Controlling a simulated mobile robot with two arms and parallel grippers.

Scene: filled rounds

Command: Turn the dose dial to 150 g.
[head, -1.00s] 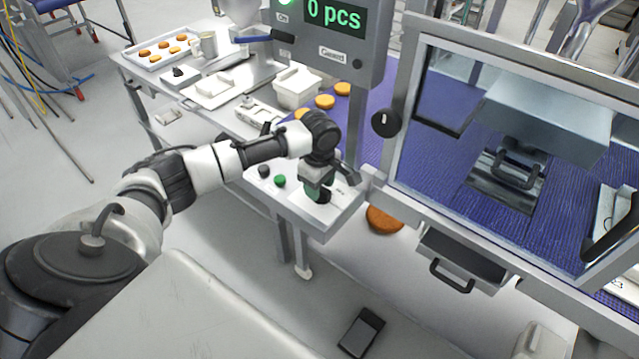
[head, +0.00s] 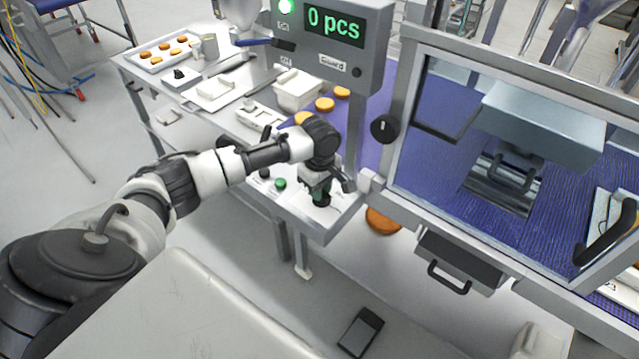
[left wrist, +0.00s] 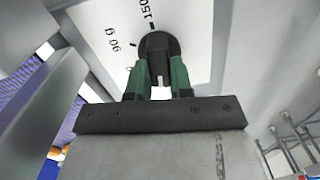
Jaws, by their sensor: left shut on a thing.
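The dose dial (left wrist: 158,44) is a black round knob on a white plate, seen in the left wrist view. The labels "150" and "90 g" are printed on the plate beside it, with the 150 tick just above the knob in the picture. My left gripper (left wrist: 160,78) is shut on the dial, one green finger on each side. The fingers hide part of the knob, and I cannot tell exactly where its pointer stands. In the head view my left gripper (head: 321,192) reaches down onto the control panel (head: 345,213). My right gripper is not in view.
A green button (head: 280,184) and a black knob (head: 264,174) sit left of the gripper on the panel. The display (head: 336,24) reads "0 pcs". A framed clear guard (head: 450,150) stands to the right, over a blue belt.

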